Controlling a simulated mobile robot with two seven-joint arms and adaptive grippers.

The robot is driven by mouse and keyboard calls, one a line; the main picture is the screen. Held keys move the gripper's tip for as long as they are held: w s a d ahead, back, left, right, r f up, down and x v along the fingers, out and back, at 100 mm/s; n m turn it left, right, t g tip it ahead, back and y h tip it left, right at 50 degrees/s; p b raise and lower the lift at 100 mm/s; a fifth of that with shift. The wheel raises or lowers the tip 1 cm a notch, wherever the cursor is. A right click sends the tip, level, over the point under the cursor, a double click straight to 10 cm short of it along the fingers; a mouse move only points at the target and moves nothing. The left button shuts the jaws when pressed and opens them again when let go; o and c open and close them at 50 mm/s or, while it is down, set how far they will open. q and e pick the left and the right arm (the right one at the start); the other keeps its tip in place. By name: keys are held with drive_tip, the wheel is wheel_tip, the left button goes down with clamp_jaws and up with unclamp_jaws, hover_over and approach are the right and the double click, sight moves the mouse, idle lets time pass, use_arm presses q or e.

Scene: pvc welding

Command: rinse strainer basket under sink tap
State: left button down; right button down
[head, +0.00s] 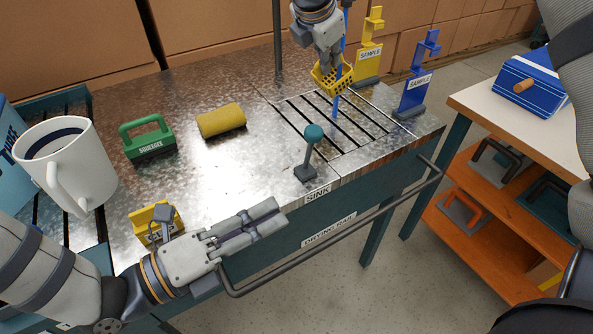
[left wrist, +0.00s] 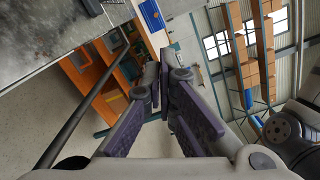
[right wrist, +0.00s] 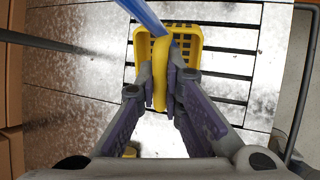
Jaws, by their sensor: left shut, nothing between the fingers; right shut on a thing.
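The yellow strainer basket (head: 333,80) hangs over the slotted sink drain (head: 330,128) at the back right of the metal counter. My right gripper (head: 329,62) is shut on its handle from above; the right wrist view shows the handle (right wrist: 160,75) between the fingers and the basket (right wrist: 190,45) beyond. A blue stream (head: 336,107) comes down at the basket and shows below it; whether it passes through the basket I cannot tell. A lever with a teal knob (head: 314,132) stands at the sink's front. My left gripper (head: 281,213) is shut and empty near the counter's front edge.
Yellow (head: 370,50) and blue (head: 415,85) sample stands are right of the sink. A grey rail (head: 330,237) runs along the front. The mid-counter is clear.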

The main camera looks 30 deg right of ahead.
sight(310, 150)
use_arm(q)
drive_tip(key=w+d+r, duration=0.1)
drive_tip(key=w+d, duration=0.4)
drive_tip(key=d, duration=0.5)
drive_tip(key=shift+r, duration=0.4)
